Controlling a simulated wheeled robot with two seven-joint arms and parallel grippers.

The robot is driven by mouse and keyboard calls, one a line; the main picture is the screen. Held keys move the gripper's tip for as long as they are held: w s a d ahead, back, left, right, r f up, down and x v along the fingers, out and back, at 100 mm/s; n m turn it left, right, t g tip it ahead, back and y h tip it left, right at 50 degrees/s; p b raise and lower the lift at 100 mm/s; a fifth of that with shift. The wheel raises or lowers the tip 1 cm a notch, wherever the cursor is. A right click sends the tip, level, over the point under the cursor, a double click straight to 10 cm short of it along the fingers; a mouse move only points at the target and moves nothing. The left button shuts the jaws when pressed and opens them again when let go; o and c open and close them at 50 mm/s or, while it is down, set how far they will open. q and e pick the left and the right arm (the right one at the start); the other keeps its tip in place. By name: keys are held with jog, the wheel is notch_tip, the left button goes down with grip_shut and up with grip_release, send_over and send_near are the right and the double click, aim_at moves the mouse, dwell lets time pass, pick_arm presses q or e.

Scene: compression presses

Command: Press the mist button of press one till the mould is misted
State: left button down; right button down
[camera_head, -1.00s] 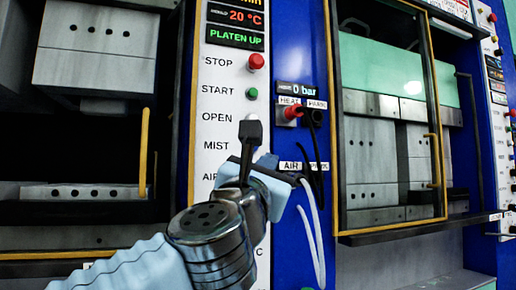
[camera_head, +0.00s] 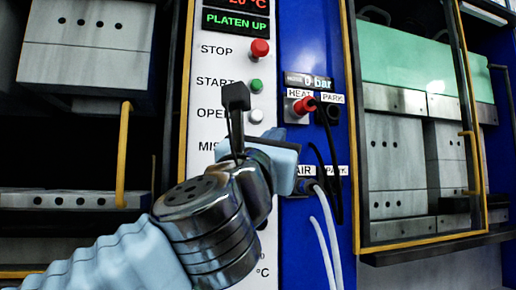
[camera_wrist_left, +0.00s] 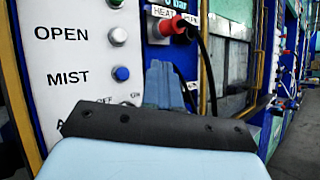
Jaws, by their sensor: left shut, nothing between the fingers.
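The white control panel shows a MIST label (camera_head: 206,146), partly covered by my gripper. The mist button is hidden behind my left gripper in the head view. In the left wrist view the blue mist button (camera_wrist_left: 121,73) shows clear beside the MIST label, left of my gripper finger (camera_wrist_left: 163,82). The left press has a drilled upper block (camera_head: 88,40) and lower block (camera_head: 70,200); the mould's mist state cannot be seen. My right gripper is not in view.
Above are the red STOP button (camera_head: 260,48), green START button (camera_head: 256,85) and white OPEN button (camera_head: 256,116). A PLATEN UP display (camera_head: 236,22) is lit. Right of the panel, a red HEAT plug (camera_head: 304,105) and white hoses (camera_head: 325,235) hang near my gripper.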

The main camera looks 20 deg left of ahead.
pick_arm(q)
jog(key=w+a, duration=0.4)
jog(key=w, duration=0.2)
jog(key=shift+w+a, duration=0.1)
dwell(2.0)
jog(key=shift+w+a, duration=0.2)
jog(key=shift+w, duration=0.05)
jog(key=shift+w+a, duration=0.3)
jog(key=shift+w, duration=0.1)
dwell(0.9)
jog(key=shift+s+d, duration=0.55)
jog(key=shift+s, duration=0.2)
jog(key=shift+s+d, duration=0.7)
jog(key=shift+s, duration=0.35)
jog(key=shift+s+d, duration=0.7)
jog(key=shift+s, duration=0.3)
